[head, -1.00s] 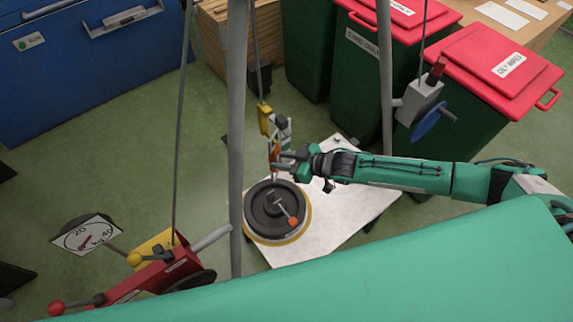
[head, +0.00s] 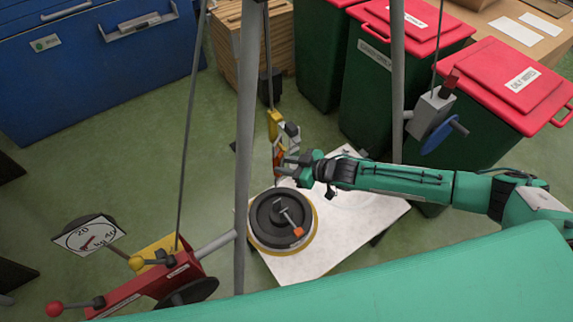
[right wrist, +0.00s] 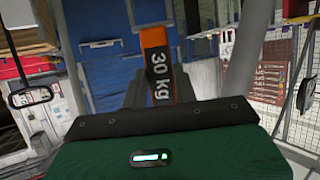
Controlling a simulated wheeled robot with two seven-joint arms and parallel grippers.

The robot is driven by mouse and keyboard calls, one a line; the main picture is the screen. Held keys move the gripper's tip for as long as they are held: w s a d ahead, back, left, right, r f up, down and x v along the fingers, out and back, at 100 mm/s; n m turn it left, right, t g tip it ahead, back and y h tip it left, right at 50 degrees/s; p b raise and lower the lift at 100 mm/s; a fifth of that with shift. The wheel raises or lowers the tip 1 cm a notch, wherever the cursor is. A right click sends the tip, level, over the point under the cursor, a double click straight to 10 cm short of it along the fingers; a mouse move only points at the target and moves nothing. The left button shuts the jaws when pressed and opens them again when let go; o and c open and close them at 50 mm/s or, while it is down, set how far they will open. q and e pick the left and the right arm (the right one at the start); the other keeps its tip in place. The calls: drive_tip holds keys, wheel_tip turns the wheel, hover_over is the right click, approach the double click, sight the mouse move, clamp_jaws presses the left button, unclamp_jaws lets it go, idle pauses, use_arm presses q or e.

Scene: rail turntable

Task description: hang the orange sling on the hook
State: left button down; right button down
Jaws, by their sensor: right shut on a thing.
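The orange sling (right wrist: 154,38), a strap with a black "30 kg" label, stands upright between my right gripper's fingers in the right wrist view. In the head view my right gripper (head: 287,167) is shut on it beside the hanging line, and only a small orange part of the sling (head: 278,158) shows. The grey hook (head: 292,131) hangs under a yellow block (head: 274,123), just above the gripper and close to the sling's top. I cannot tell whether the sling is around the hook or only beside it. My left gripper is not in view.
Below the gripper a black round weight (head: 268,238) with an orange-tipped bar sits on a white table (head: 350,215). Grey poles (head: 246,110) frame the hook. A red winch (head: 150,288) and a dial (head: 88,236) are at lower left. Red-lidded bins (head: 505,75) stand behind.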

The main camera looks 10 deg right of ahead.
drive_tip(key=c, duration=1)
unclamp_jaws()
drive_tip(key=shift+s+d+r, duration=0.15)
drive_tip(key=shift+s+d, duration=0.15)
drive_tip(key=shift+d, duration=0.15)
drive_tip(key=shift+r+b+v, duration=0.2)
drive_tip(key=shift+b+v, duration=1.7)
drive_tip(key=shift+v, duration=4.45)
drive_tip(key=shift+a, duration=0.1)
